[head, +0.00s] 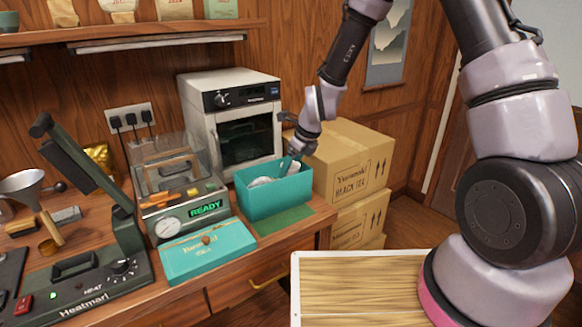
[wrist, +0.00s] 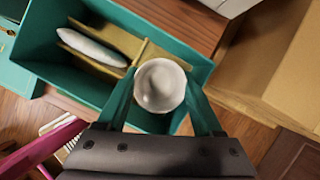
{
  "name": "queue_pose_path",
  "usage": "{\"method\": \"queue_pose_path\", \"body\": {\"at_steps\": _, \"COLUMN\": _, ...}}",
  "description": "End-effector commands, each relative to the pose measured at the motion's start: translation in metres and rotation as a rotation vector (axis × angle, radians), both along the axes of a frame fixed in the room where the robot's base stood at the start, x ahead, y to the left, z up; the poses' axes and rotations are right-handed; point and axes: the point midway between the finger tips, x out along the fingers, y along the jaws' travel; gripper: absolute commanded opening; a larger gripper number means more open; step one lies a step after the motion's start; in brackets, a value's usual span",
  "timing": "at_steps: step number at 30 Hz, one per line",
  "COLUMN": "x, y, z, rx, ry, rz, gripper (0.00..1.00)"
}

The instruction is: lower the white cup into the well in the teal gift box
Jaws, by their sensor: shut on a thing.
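The teal gift box (head: 272,201) stands open on the counter, in front of the white oven. In the wrist view the box (wrist: 40,50) has a tan divider (wrist: 112,71). A white wrapped oval piece (wrist: 92,47) lies beside the divider on the left. My gripper (wrist: 160,86) is shut on the white cup (wrist: 160,84), with a teal finger on each side. The cup is over the right part of the box, beside the end of the divider. It hides what is under it, so I cannot tell its height. In the head view my gripper (head: 289,163) is at the box opening.
A teal lid (head: 207,250) lies on the counter left of the box, near a green mat (head: 284,220). A machine with a READY display (head: 206,208) stands to the left. The white oven (head: 236,115) is behind, and cardboard cartons (head: 345,165) are stacked to the right.

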Motion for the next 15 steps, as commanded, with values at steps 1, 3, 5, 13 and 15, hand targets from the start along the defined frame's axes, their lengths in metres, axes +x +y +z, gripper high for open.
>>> {"method": "queue_pose_path", "body": {"at_steps": 1, "x": -0.0115, "y": -0.0062, "z": -0.0154, "rx": -0.013, "ry": 0.042, "rz": -0.008, "gripper": 0.13}}
{"method": "queue_pose_path", "body": {"at_steps": 3, "x": -0.0115, "y": -0.0063, "z": -0.0155, "rx": -0.012, "ry": 0.043, "rz": -0.007, "gripper": 0.13}}
{"method": "queue_pose_path", "body": {"at_steps": 5, "x": -0.0115, "y": -0.0064, "z": -0.0155, "rx": -0.012, "ry": 0.043, "rz": -0.009, "gripper": 0.13}}
{"method": "queue_pose_path", "body": {"at_steps": 13, "x": -0.0115, "y": -0.0066, "z": -0.0158, "rx": -0.013, "ry": 0.042, "rz": -0.008, "gripper": 1.0}}
{"method": "queue_pose_path", "body": {"at_steps": 15, "x": -0.0107, "y": -0.0061, "z": -0.0152, "rx": -0.012, "ry": 0.04, "rz": -0.006, "gripper": 1.0}}
